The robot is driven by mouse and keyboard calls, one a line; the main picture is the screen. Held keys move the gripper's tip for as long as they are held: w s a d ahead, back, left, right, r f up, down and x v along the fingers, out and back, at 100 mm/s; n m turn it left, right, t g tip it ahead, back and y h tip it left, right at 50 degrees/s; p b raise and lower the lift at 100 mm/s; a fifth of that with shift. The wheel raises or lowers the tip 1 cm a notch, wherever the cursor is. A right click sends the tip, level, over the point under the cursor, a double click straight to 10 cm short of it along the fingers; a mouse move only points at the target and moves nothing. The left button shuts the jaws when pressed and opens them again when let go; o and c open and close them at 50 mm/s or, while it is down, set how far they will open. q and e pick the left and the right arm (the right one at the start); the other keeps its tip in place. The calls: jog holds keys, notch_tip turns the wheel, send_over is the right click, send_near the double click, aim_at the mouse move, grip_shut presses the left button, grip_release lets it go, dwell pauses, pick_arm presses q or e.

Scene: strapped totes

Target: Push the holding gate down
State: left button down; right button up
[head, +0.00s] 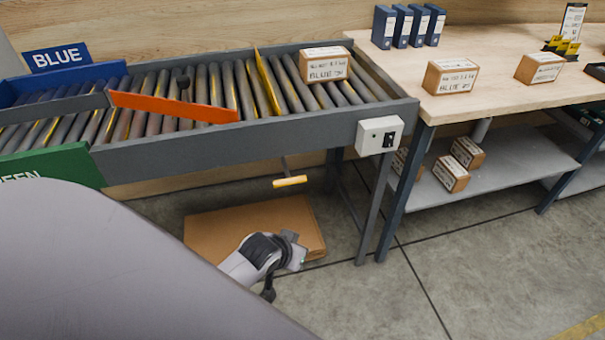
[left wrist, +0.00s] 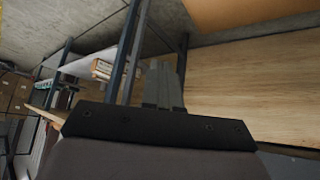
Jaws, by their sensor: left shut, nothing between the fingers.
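The yellow holding gate (head: 268,82) stands up across the rollers of the conveyor (head: 230,140). A brown box with a white label (head: 324,68) sits on the rollers just right of the gate. Below the conveyor hangs a lever with a yellow handle (head: 290,181). My left gripper (head: 297,256) is low, below the yellow handle and apart from it, in front of a cardboard sheet. In the left wrist view its fingers (left wrist: 163,85) are together and empty. My right gripper is not in view.
An orange bar (head: 175,107) lies slanted over the rollers, left of the gate. A grey control box (head: 379,135) is on the conveyor's side. The wooden table (head: 500,80) at right holds boxes and blue binders. The cardboard sheet (head: 215,222) is under the conveyor.

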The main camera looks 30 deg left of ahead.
pick_arm(q)
jog(key=w+a+r+n+g+p, duration=0.1)
jog(key=w+a+r+n+g, duration=0.2)
jog(key=w+r, duration=0.3)
jog(key=w+a+r+n+g+y+p, duration=0.1)
jog(key=w+a+r+n, duration=0.4)
jog(key=r, duration=1)
jog(key=shift+w+r+n+g+y+p, duration=0.3)
jog(key=shift+w+r+g, duration=0.1)
jog(key=shift+w+g, duration=0.4)
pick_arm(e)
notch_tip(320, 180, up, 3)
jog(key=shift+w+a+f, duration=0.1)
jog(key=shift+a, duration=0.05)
pick_arm(q)
jog(key=shift+s+f, duration=0.1)
jog(key=shift+s, duration=0.05)
